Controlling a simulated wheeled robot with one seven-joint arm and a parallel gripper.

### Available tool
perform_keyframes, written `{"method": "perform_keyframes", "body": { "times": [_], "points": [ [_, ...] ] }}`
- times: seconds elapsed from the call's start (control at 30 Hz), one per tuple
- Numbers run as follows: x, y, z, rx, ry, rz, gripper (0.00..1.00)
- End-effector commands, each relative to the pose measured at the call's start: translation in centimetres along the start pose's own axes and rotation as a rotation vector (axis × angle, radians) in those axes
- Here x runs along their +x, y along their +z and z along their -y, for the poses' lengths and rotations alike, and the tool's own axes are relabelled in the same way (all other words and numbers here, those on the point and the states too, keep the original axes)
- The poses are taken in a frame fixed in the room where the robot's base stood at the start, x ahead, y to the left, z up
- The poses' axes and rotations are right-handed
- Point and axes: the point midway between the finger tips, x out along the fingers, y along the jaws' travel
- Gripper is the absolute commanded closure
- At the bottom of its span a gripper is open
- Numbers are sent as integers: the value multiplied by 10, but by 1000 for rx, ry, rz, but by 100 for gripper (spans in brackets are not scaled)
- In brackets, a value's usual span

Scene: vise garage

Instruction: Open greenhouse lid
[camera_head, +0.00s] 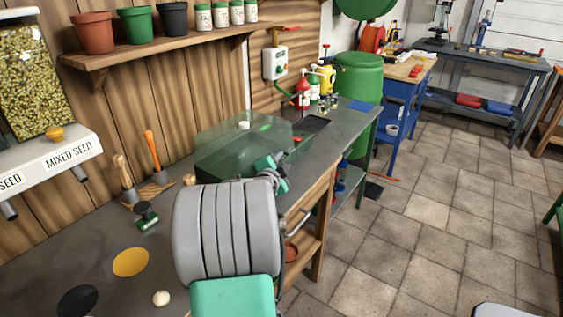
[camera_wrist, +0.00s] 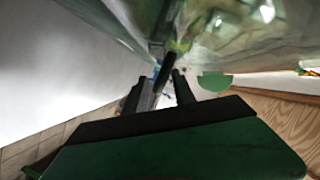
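The greenhouse (camera_head: 232,152) is a see-through green box on the grey workbench, in the head view. Its clear lid appears lowered over the box, with a pale knob (camera_head: 243,125) on top. My gripper (camera_head: 276,178) is at the front right side of the box, partly hidden behind my own arm. In the wrist view, my gripper (camera_wrist: 165,88) has its two dark fingers apart. A narrow dark edge (camera_wrist: 172,50) of the greenhouse runs down toward the gap between them, and clear panels fill the top. Whether the fingers touch it is unclear.
Spray bottles (camera_head: 302,90) stand beyond the greenhouse. A potted shelf (camera_head: 165,45) hangs above. Tiled floor (camera_head: 430,220) at right is clear.

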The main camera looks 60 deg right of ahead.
Motion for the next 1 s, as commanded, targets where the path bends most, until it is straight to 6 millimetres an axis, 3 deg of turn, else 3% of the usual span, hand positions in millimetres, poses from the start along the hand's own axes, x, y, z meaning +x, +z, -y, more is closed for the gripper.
{"method": "perform_keyframes", "body": {
  "times": [0.2, 0.6, 1.0],
  "points": [
    [1, -1, 0, 1, 0, -1, 68],
    [1, -2, -1, 1, 1, -2, 100],
    [1, -2, -1, 0, 2, -2, 100]
  ]
}}
